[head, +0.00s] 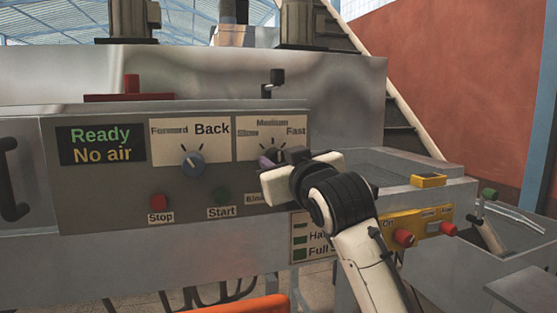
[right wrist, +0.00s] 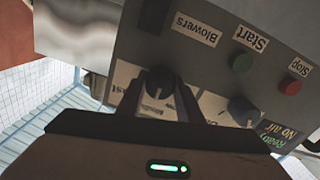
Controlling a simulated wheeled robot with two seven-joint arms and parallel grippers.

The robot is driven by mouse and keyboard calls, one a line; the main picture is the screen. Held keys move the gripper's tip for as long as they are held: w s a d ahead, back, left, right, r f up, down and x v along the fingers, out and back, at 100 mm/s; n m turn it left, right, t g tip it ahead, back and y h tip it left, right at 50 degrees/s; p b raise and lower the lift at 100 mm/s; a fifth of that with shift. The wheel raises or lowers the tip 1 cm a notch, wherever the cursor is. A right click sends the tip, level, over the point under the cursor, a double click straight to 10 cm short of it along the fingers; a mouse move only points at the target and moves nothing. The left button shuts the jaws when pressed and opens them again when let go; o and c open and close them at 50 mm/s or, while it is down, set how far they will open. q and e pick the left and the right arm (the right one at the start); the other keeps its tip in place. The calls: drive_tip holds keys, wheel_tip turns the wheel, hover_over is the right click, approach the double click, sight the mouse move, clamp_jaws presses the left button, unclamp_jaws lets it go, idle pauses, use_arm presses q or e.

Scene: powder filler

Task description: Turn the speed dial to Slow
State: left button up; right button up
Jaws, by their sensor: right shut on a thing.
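The speed dial (right wrist: 160,82) is a dark round knob on the grey control panel. Its label plate (head: 272,127) reads Slow, Medium and Fast, left to right. My right gripper (head: 268,168) reaches the panel from the lower right and covers most of the dial in the head view. In the right wrist view, which is upside down, my right gripper (right wrist: 160,98) has a finger on each side of the dial and is shut on it. Where the dial points is hidden. My left gripper is not in view.
The Forward/Back dial (head: 193,164) sits left of the gripper. A red Stop button (head: 157,201) and green Start button (head: 221,196) are below it. A display (head: 100,145) reads Ready, No air. A yellow box with red knobs (head: 418,229) is at the lower right.

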drive_tip(key=n+p, duration=0.2)
drive_tip(key=shift+r+p, duration=0.15)
drive_tip(key=shift+p, duration=0.15)
drive_tip(key=shift+n+p, duration=0.9)
drive_tip(key=shift+n, duration=0.2)
drive_tip(key=shift+n+p, duration=0.4)
drive_tip(key=n+p, duration=0.3)
use_arm(q)
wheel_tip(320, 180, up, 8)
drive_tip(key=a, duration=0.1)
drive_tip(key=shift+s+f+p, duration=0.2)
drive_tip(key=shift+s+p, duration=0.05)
drive_tip(key=shift+p, duration=0.05)
use_arm(e)
drive_tip(key=shift+n, duration=0.4)
drive_tip(key=shift+f, duration=0.2)
drive_tip(key=o, duration=1)
drive_tip(key=shift+o, duration=0.2)
